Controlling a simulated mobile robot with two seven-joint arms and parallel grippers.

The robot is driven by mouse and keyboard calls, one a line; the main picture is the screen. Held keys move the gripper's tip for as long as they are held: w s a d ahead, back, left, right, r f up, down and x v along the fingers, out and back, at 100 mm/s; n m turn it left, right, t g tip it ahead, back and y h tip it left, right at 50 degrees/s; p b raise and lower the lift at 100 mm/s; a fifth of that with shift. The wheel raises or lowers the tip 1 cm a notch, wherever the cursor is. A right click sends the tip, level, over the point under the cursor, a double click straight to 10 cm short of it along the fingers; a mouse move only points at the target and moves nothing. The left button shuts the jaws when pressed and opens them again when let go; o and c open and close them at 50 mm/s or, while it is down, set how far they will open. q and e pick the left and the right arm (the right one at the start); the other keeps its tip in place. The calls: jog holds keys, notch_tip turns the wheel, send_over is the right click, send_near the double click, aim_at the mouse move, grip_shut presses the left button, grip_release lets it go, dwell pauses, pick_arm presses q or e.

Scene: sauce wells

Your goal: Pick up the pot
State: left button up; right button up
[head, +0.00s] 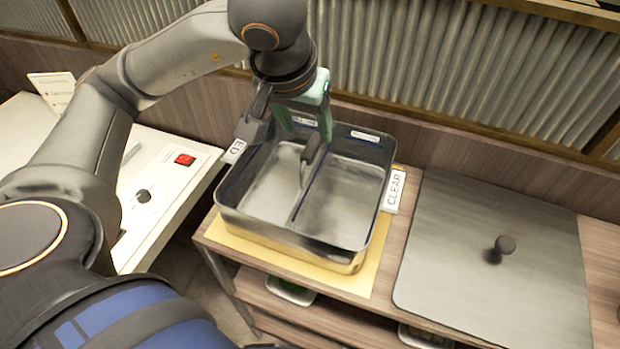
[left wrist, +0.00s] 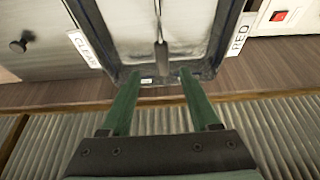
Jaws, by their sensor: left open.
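The pot (head: 355,258) is a rectangular metal pan with a central divider and two compartments, standing on a yellow mat (head: 290,262) on the wooden counter. It also shows upside down in the left wrist view (left wrist: 120,50). My left gripper (head: 307,138) is open and empty at the pot's back wall, pointing down. In the left wrist view its two green fingers (left wrist: 157,78) reach the back rim, spread to either side of the divider line. I cannot tell whether they touch it. A dark upright piece (head: 312,157) stands at the divider. My right gripper is not in view.
A "CLEAR" label (head: 395,191) lies right of the pot and a "RED" label (head: 234,151) left of it. A flat metal lid with a knob (head: 503,246) covers the counter at right. A white panel with a red switch (head: 184,160) stands left. Corrugated wall behind.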

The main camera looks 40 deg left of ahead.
pick_arm(q)
send_near(315, 162)
jog(key=x, duration=0.2)
jog(key=shift+w+d+f, duration=0.1)
jog(key=shift+w+f, duration=0.15)
jog(key=shift+a+x, duration=0.2)
jog(key=shift+x, duration=2.5)
jog(key=shift+w+r, duration=0.1)
jog(key=shift+c, duration=0.2)
grip_shut()
jog(key=shift+w+r, duration=0.1)
